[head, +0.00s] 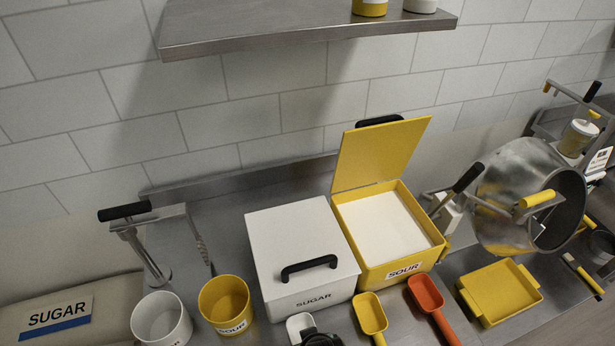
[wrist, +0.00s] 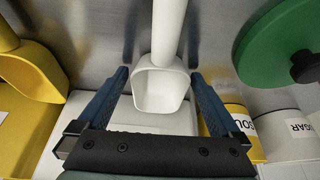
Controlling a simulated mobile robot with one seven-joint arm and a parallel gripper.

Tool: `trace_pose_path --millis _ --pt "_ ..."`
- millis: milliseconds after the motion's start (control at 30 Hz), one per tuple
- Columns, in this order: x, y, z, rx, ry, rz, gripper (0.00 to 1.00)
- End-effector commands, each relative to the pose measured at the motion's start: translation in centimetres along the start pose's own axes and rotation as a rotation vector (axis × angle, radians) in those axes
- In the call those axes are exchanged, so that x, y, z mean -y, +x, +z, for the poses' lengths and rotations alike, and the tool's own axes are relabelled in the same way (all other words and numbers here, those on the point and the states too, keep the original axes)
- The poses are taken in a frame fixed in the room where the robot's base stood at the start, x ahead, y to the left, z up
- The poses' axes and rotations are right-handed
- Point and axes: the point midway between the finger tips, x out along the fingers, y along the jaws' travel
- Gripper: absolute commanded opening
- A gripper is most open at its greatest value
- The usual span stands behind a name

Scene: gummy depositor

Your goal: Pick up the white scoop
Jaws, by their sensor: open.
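The white scoop (wrist: 158,92) lies on the metal counter, its bowl facing my wrist camera and its handle running away to the top of the wrist view. My gripper (wrist: 160,75) is open, with one blue finger on each side of the scoop's bowl. Narrow gaps seem to show between fingers and bowl; I cannot tell whether they touch. In the head view the white scoop (head: 297,324) shows at the bottom edge, in front of the white sugar box (head: 300,250). A dark shape there hides part of it, and its handle is not visible.
The yellow scoop (head: 370,314) and the orange scoop (head: 430,296) lie to the right. The yellow cup (head: 225,300) and white cup (head: 160,318) stand left. A green disc (wrist: 275,45) is right in the wrist view. The open yellow sour box (head: 383,190) stands behind.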

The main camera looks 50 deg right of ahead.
Motion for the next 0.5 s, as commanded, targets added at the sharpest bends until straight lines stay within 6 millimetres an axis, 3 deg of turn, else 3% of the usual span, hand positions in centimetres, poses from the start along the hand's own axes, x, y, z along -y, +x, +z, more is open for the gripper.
trace_pose_path --millis 67,433,500 --pt "0.0 -0.02 -0.01 0.0 0.0 0.0 0.95" --pt "0.0 -0.04 0.01 0.0 0.0 0.0 0.28" --pt "0.0 -0.05 -0.03 0.0 0.0 0.0 0.23"
